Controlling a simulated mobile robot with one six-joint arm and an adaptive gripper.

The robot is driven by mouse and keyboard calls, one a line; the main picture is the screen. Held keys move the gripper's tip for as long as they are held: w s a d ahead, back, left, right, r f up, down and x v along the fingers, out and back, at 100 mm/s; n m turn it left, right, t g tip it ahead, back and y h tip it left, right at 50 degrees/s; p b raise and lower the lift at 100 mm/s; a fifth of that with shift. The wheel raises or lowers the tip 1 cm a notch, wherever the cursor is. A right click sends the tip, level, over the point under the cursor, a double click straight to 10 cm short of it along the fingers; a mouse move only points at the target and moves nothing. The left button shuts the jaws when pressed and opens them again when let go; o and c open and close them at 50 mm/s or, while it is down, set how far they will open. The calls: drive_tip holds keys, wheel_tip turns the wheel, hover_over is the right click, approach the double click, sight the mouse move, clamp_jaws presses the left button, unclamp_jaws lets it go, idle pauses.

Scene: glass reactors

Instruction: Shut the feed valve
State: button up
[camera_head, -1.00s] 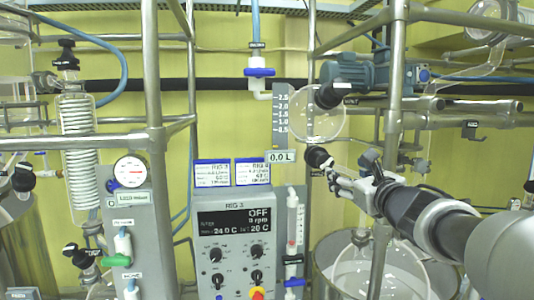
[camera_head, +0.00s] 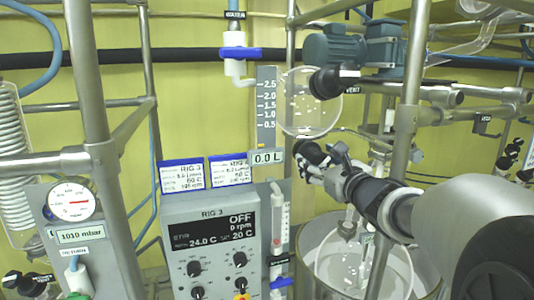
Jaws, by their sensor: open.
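A black valve knob (camera_head: 311,151) sits just below the round glass vessel (camera_head: 309,103). It appears to be the feed valve, but I cannot read its label in this view. My gripper (camera_head: 304,168) is open, with its fingers at the knob's lower edge. The fingers overlap the knob in the picture, and I cannot tell whether they touch it. The arm reaches in from the lower right and hides the parts behind it.
A black knob labelled VENT (camera_head: 326,82) is above, by a blue motor (camera_head: 345,46). A blue-handled valve (camera_head: 240,53) hangs at the top. A steel post (camera_head: 407,115) stands close by the arm. The RIG 3 control box (camera_head: 215,242) and a glass reactor (camera_head: 350,265) are below.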

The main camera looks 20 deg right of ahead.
drive_tip(key=shift+s, duration=0.15)
drive_tip(key=shift+c, duration=0.8)
drive_tip(key=c, duration=0.9)
